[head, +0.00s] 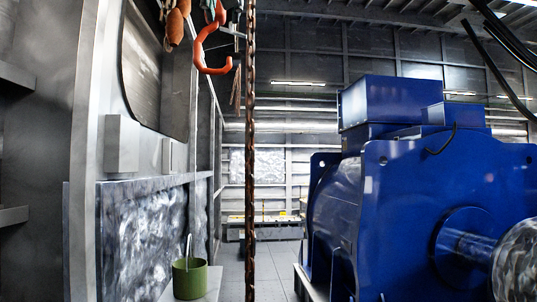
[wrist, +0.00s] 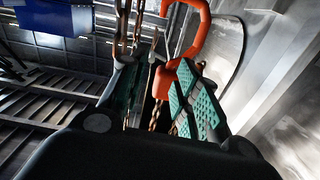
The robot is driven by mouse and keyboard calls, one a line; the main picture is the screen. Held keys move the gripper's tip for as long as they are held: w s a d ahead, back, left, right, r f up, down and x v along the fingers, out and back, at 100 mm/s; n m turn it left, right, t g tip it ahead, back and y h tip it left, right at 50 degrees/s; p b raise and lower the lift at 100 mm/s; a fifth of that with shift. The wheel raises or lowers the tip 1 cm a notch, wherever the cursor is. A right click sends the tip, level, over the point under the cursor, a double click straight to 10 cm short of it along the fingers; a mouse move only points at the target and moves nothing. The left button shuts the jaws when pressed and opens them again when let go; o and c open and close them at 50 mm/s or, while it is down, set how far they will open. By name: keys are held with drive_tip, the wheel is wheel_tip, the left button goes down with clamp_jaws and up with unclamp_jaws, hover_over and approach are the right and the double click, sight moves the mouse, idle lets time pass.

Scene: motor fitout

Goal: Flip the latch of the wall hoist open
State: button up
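An orange hook (head: 207,48) of the wall hoist hangs at the upper left of the middle in the head view, beside a long rusty chain (head: 250,150). In the wrist view the hook (wrist: 196,38) rises at the top, its lower orange part (wrist: 164,82) lying between or just beyond my fingertips. My gripper (wrist: 157,92) shows two spread fingers, the right one with green ribbed pads. I cannot tell whether either finger touches the hook. I cannot make out the latch clearly. In the head view only small dark and teal pieces show near the hook's top.
A large blue motor (head: 400,200) fills the right side. A green pot (head: 189,279) stands on a ledge at the lower left. A grey wall with a panel (head: 155,70) borders the hook on the left. Chain strands (wrist: 122,30) hang close to my fingers. Open floor lies behind the chain.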

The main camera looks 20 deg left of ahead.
drive_tip(key=w+f+g, duration=0.2)
drive_tip(key=w+f, duration=0.4)
drive_tip(key=f, duration=0.5)
drive_tip(key=w+f+n+g, duration=0.1)
drive_tip(key=w+f+g, duration=0.1)
drive_tip(key=w+f, duration=0.5)
drive_tip(key=w+f+g, duration=0.1)
drive_tip(key=w+f, duration=0.5)
drive_tip(key=f, duration=1.1)
drive_tip(key=shift+w+f+g+h, duration=0.15)
drive_tip(key=shift+w+g+h, duration=0.15)
drive_tip(key=shift+g+h, duration=0.1)
